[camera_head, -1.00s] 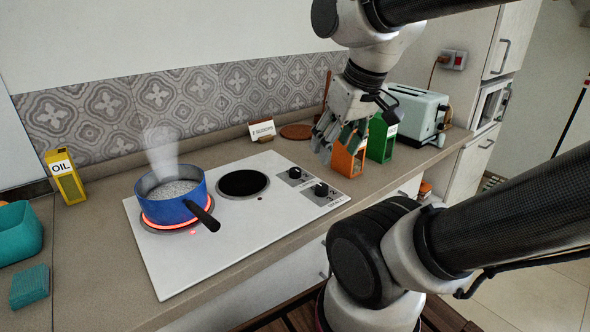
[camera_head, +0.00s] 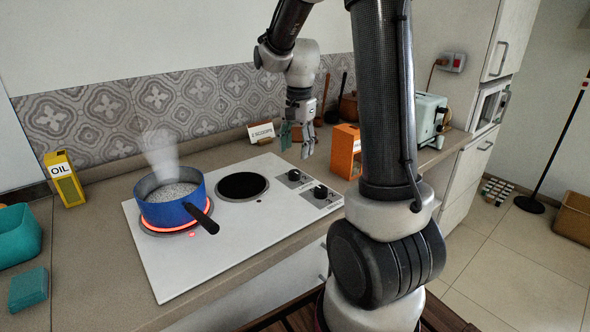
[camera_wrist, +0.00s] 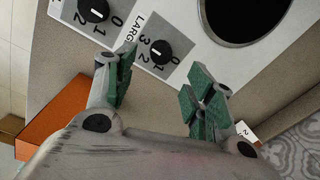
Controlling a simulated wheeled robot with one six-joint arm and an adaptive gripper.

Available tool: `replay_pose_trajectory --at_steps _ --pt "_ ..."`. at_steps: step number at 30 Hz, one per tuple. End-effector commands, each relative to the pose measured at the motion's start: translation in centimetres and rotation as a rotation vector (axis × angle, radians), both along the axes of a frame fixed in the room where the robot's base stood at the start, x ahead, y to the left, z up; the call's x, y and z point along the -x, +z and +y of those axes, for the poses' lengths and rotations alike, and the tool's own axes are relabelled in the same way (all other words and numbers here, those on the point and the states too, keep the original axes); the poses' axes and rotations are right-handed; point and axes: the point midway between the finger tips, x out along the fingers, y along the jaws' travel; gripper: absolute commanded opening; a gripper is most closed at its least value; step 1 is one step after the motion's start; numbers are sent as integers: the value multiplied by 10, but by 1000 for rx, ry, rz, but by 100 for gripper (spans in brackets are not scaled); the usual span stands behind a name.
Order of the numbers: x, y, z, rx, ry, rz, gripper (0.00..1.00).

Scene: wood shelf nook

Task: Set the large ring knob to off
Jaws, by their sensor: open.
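The large ring knob (camera_head: 294,174) is black, on the white hob (camera_head: 190,262), the back one of two knobs. In the wrist view this knob (camera_wrist: 160,51) sits on a grey panel marked LARGE, with numbers around it; its exact setting is hard to read. The other knob (camera_head: 320,191) is in front of it and also shows in the wrist view (camera_wrist: 93,10). My gripper (camera_head: 298,146) is open and empty, above the counter just behind the knobs. In the wrist view its green-padded fingers (camera_wrist: 160,80) are spread, with the large knob beyond them, apart.
A blue pot (camera_head: 170,200) steams on a glowing ring at left. A dark ring (camera_head: 242,186) is bare. An orange box (camera_head: 345,151) stands right of my gripper, and a small sign card (camera_head: 261,131) behind the hob. A toaster (camera_head: 430,118) is farther right.

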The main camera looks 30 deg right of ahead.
Motion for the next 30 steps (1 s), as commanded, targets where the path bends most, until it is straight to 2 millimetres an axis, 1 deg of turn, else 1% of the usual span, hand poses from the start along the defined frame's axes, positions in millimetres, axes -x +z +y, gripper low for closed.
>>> replay_pose_trajectory --at_steps 3,5,7,15,19,23,30 --pt "-1 -1 0 -5 -96 -4 54" --pt "-1 -4 0 -6 -120 -2 54" --pt "-1 -11 1 -6 -129 0 54" --pt "-3 -56 1 -7 -126 0 54" --pt "-4 -71 2 -7 -125 0 54" --pt "-4 -78 2 -7 -125 -1 54" --pt "-4 -79 2 -6 -124 -2 54"
